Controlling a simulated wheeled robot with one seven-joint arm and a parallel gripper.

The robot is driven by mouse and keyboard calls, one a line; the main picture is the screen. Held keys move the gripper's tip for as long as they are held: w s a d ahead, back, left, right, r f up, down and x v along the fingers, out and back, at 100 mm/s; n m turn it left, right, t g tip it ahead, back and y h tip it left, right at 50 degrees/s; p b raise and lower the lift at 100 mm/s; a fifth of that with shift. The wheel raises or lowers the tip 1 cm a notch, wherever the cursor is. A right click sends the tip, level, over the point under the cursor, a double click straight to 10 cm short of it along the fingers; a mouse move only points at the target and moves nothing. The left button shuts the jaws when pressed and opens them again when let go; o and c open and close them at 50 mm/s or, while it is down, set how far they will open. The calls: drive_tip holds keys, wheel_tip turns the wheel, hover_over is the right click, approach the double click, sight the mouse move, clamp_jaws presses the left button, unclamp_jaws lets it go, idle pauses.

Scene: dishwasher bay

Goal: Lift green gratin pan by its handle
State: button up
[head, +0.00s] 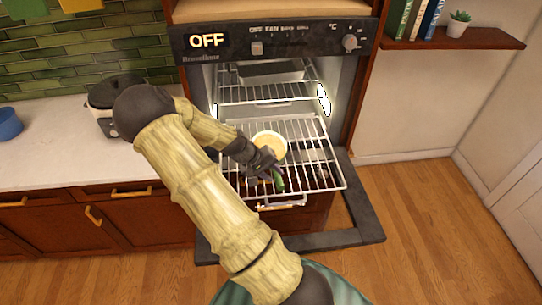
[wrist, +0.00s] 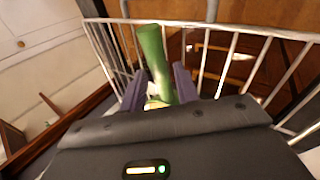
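The green gratin pan (head: 270,145) sits on the pulled-out oven rack, its pale, cream-coloured inside facing up. Its green handle (head: 279,183) points toward the front of the rack. My gripper (head: 268,170) is low over the front side of the pan, at the handle. In the wrist view the green handle (wrist: 153,55) stands out between the two purple fingers of my gripper (wrist: 160,85). The fingers lie close against both sides of it, so my gripper looks shut on the handle. The pan's body is mostly hidden behind my gripper in the wrist view.
The wire rack (head: 328,172) extends over the open oven door (head: 365,215). An upper rack (head: 240,92) inside the oven holds a metal tray (head: 270,73). A cooker (head: 112,92) stands on the left counter (head: 45,150). Wooden floor is free at right.

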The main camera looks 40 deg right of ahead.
sight(276, 175)
drive_tip(key=shift+p+x, duration=0.5)
drive_tip(key=shift+x, duration=1.15)
drive_tip(key=shift+c, duration=0.2)
drive_tip(key=shift+r, duration=0.1)
clamp_jaws()
